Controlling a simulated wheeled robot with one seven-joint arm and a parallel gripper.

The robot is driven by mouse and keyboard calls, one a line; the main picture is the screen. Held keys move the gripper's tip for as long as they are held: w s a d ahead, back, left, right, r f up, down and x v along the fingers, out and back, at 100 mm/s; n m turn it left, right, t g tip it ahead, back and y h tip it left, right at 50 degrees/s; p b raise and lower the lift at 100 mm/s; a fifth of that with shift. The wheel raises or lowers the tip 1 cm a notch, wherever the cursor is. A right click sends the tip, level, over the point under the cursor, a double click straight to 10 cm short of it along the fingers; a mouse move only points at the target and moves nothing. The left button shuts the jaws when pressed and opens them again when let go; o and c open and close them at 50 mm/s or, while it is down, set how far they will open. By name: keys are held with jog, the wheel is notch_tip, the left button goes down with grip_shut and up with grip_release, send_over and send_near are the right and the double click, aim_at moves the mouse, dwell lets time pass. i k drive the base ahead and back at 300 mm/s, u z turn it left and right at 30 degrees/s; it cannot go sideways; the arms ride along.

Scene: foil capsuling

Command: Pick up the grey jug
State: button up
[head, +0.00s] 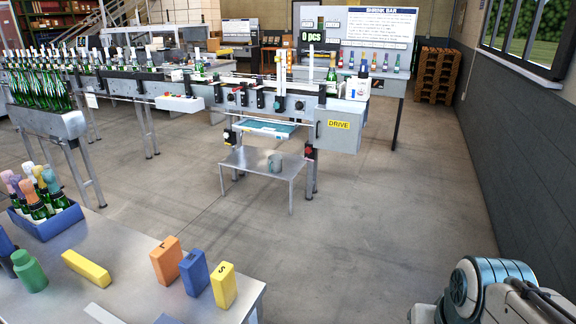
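A small grey jug (274,163) stands on the right part of a low metal table (238,162), below the front of the bottling line. It is far off and small in the head view, so its handle and opening are hard to make out. Part of my arm shows at the lower right corner, well away from the jug. My gripper is outside the picture.
The conveyor line (240,92) with its yellow-labelled drive box (341,126) stands behind and above the low table. A near workbench (130,246) at the lower left holds coloured blocks and a blue bottle crate (47,226). The concrete floor (370,210) at centre right is clear. A grey wall runs along the right.

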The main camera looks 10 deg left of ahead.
aim_at(274, 165)
jog(key=u, duration=0.15)
jog(key=i, duration=3.35)
jog(key=u, duration=1.75)
jog(key=i, duration=3.95)
jog(key=z, duration=0.35)
